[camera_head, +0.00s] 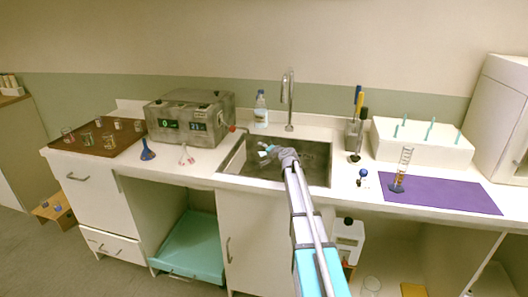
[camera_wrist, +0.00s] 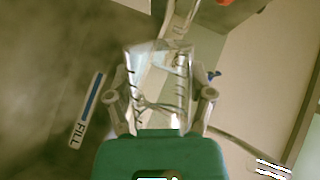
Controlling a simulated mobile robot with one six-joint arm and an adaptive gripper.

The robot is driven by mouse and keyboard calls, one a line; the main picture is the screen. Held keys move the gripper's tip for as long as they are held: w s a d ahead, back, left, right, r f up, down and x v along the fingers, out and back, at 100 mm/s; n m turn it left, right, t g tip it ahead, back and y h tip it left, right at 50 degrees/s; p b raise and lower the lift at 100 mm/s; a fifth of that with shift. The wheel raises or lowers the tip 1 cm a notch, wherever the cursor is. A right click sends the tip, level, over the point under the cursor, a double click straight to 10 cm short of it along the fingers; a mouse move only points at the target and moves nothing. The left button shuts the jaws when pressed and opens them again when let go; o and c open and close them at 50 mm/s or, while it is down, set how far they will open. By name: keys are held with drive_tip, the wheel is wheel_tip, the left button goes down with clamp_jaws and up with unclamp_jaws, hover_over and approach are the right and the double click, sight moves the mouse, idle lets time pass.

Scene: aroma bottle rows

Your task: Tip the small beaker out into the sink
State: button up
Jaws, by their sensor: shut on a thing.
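My gripper (camera_head: 270,151) is over the sink (camera_head: 229,170) in the head view, at the end of my arm reaching in from the front. In the wrist view my gripper (camera_wrist: 160,98) is shut on the small clear glass beaker (camera_wrist: 160,75), one finger on each side. The beaker has dark graduation marks. I cannot tell how far it is tilted or whether liquid is in it. In the head view the beaker is too small to make out clearly at the gripper. The grey basin (camera_wrist: 45,60) also shows at left in the wrist view.
A tall faucet (camera_head: 289,100) stands behind the sink, with a bottle (camera_head: 261,110) beside it. A grey device (camera_head: 190,115) and a blue flask (camera_head: 147,150) stand left. A measuring cylinder (camera_head: 402,170) stands on a purple mat (camera_head: 450,195) at right. A FILL label (camera_wrist: 87,112) shows in the wrist view.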

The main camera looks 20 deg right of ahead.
drive_tip(key=shift+f+m+b, duration=0.4)
drive_tip(key=shift+f+b, duration=0.35)
drive_tip(key=shift+b, duration=0.15)
drive_tip(key=shift+d+r+m+y, duration=0.3)
drive_tip(key=shift+d+m+y, duration=0.1)
drive_tip(key=shift+d+m, duration=0.15)
drive_tip(key=shift+d+r+t, duration=0.1)
drive_tip(key=shift+d+t, duration=0.1)
drive_tip(key=shift+t, duration=0.1)
drive_tip(key=shift+m, duration=0.25)
drive_tip(key=shift+d+r+m+t+y+b, duration=0.25)
drive_tip(key=shift+r+m, duration=0.2)
drive_tip(key=shift+m, duration=0.4)
drive_tip(key=shift+d+r+m+t+y+b, duration=0.15)
drive_tip(key=shift+d+r+m+t+y, duration=0.2)
drive_tip(key=shift+m, duration=0.5)
idle(0.7)
drive_tip(key=shift+a, duration=0.2)
drive_tip(key=shift+a+f+n+g+h+p, duration=0.3)
drive_tip(key=shift+f+n+g+h, duration=0.15)
drive_tip(key=shift+n, duration=0.75)
drive_tip(key=shift+a, duration=0.1)
